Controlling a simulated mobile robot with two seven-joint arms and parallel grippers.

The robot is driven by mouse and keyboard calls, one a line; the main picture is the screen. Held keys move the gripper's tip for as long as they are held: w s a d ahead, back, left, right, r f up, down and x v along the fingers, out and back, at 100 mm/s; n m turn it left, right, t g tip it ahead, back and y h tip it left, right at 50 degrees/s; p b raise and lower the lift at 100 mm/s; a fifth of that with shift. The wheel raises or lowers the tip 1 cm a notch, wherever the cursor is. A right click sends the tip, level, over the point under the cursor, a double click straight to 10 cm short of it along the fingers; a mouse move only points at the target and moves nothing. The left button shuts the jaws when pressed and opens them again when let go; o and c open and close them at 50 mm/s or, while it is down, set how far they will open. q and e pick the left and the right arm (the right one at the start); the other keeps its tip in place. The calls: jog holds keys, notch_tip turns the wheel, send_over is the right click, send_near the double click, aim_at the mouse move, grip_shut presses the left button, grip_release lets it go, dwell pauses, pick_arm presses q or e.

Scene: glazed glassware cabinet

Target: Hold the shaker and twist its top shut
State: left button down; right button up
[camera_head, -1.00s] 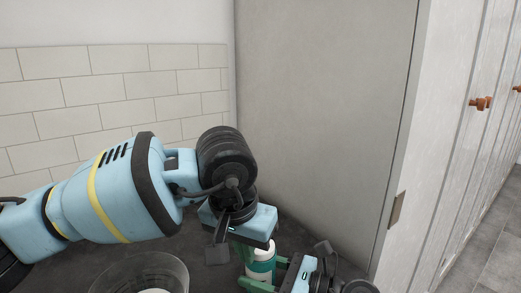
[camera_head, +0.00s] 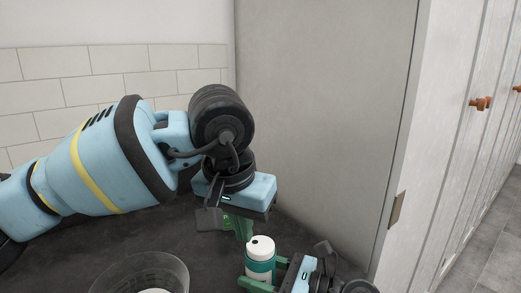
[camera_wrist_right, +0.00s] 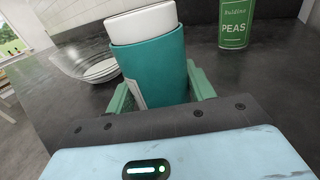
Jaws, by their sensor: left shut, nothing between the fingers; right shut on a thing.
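The shaker has a teal body (camera_head: 260,269) and a white top (camera_head: 261,246) with a small dark spot on it. It stands upright at the lower middle of the head view. In the right wrist view the teal body (camera_wrist_right: 152,68) and white top (camera_wrist_right: 142,24) are large and close. My right gripper (camera_head: 262,282) is shut around the body, a green finger on each side. My left gripper (camera_head: 243,230) is shut and empty, up and left of the top and apart from it.
A clear glass bowl (camera_head: 140,274) with something white in it stands at lower left. A green peas can (camera_wrist_right: 235,22) stands behind the shaker in the right wrist view. A grey panel (camera_head: 325,110) rises behind. Dark counter (camera_head: 110,238) lies bare on the left.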

pick_arm(q)
jog(key=shift+r, duration=0.3)
pick_arm(e)
jog(key=o, duration=1.2)
jog(key=shift+c, duration=0.2)
jog(key=shift+d, duration=0.1)
jog(key=v, duration=1.1)
jog(key=shift+s+d, duration=0.15)
jog(key=shift+d, duration=0.25)
pick_arm(q)
jog(key=shift+d, duration=0.1)
pick_arm(e)
jog(key=shift+d, duration=0.1)
